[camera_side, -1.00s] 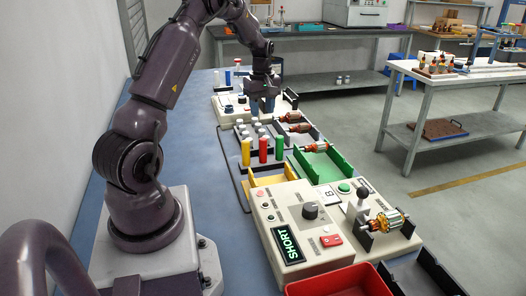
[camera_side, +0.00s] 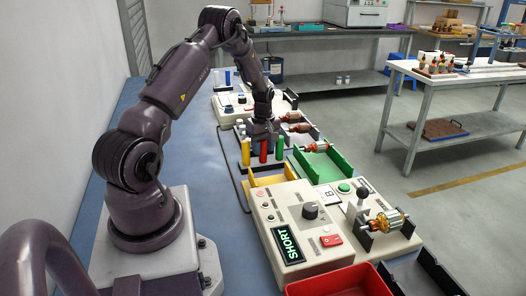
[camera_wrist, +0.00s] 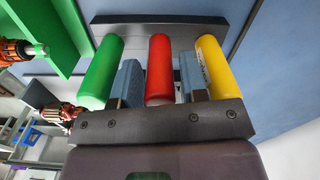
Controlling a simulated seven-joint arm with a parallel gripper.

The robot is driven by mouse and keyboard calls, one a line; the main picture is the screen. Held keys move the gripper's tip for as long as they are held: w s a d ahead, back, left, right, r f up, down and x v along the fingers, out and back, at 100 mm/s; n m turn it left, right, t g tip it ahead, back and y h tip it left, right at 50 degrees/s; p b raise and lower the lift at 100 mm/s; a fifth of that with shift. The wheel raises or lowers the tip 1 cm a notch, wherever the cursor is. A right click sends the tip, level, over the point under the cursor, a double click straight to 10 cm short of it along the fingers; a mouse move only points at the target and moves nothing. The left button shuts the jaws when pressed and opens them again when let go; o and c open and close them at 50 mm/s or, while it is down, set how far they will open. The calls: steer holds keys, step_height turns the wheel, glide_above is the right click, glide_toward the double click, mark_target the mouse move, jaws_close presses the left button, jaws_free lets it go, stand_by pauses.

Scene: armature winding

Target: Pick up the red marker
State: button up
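The red marker (camera_side: 263,152) stands upright between a yellow marker (camera_side: 246,154) and a green marker (camera_side: 279,150) in the side view. My gripper (camera_side: 263,137) is low at the markers, pointing down, and its arm partly hides what is behind. In the wrist view the red marker (camera_wrist: 159,68) lies between the two blue-grey fingers of my gripper (camera_wrist: 160,80). The fingers are apart, with a small gap on the right of the marker. The green marker (camera_wrist: 101,70) is outside the left finger and the yellow marker (camera_wrist: 217,66) is outside the right finger.
A yellow tray (camera_side: 272,178) and a green tray (camera_side: 322,163) holding an armature are close in front. A tester reading SHORT (camera_side: 289,246) and a red bin (camera_side: 340,281) are nearer. Armatures on dark cradles (camera_side: 298,127) are close on the right.

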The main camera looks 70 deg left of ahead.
steer(key=shift+f, duration=0.2)
steer(key=c, duration=0.7)
steer(key=shift+r, duration=0.1)
